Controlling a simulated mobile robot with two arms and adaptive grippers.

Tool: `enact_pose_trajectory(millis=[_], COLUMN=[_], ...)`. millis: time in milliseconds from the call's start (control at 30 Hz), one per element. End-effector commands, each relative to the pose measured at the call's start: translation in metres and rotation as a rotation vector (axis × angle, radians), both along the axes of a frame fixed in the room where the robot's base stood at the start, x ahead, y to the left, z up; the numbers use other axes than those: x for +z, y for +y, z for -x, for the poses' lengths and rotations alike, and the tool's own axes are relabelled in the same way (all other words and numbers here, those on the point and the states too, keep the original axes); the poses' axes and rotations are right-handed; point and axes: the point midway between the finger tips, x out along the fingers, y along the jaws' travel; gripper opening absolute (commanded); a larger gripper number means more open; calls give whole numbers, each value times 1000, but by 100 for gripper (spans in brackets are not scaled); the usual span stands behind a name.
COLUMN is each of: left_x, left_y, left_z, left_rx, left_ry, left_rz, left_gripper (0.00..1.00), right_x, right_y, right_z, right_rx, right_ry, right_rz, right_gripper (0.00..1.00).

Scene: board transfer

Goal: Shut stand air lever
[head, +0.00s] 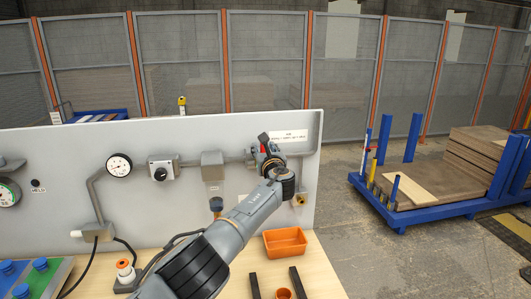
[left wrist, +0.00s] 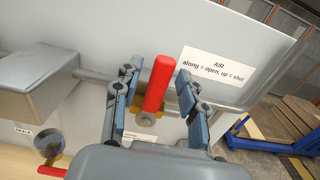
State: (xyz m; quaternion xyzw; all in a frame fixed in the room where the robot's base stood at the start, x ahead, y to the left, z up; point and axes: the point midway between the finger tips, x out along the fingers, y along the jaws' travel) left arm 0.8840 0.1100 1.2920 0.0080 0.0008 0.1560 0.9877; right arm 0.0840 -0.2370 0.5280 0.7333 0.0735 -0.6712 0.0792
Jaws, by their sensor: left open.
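The red air lever (left wrist: 159,84) is in the middle of the left wrist view, on a brass-coloured valve body (left wrist: 148,118) on the grey panel. It points up, roughly across the pipe (left wrist: 92,76). A label (left wrist: 218,66) beside it reads "AIR along = open, up = shut". My left gripper (left wrist: 157,88) is open, with one finger on each side of the lever. The right finger is close to it; I cannot tell if they touch. In the head view my left gripper (head: 266,150) is at the panel's right end and hides most of the valve. My right gripper is not in view.
The panel (head: 75,150) carries a gauge (head: 119,165), a switch box (head: 163,167) and pipes. An orange bin (head: 285,242) sits on the bench below. A blue cart with boards (head: 430,210) stands on the floor at right. Mesh fencing (head: 345,75) closes the back.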

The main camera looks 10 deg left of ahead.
Motion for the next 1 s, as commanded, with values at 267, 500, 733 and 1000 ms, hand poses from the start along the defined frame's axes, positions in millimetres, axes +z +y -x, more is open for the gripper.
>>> enact_pose_trajectory(millis=[267,500,733,1000], left_x=[-3,-1,-1,-1], left_y=[-6,-9,-16,-28], left_z=[9,25,50,86], left_rx=[-4,-3,-1,-1], left_ry=[-1,-1,-1,1], left_rz=[3,3,2,1], left_gripper=[42,42,42,42], right_x=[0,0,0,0], right_y=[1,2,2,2], right_z=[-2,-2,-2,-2], right_rx=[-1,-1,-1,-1], right_ry=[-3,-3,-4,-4], right_rz=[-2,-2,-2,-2], right_gripper=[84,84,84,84])
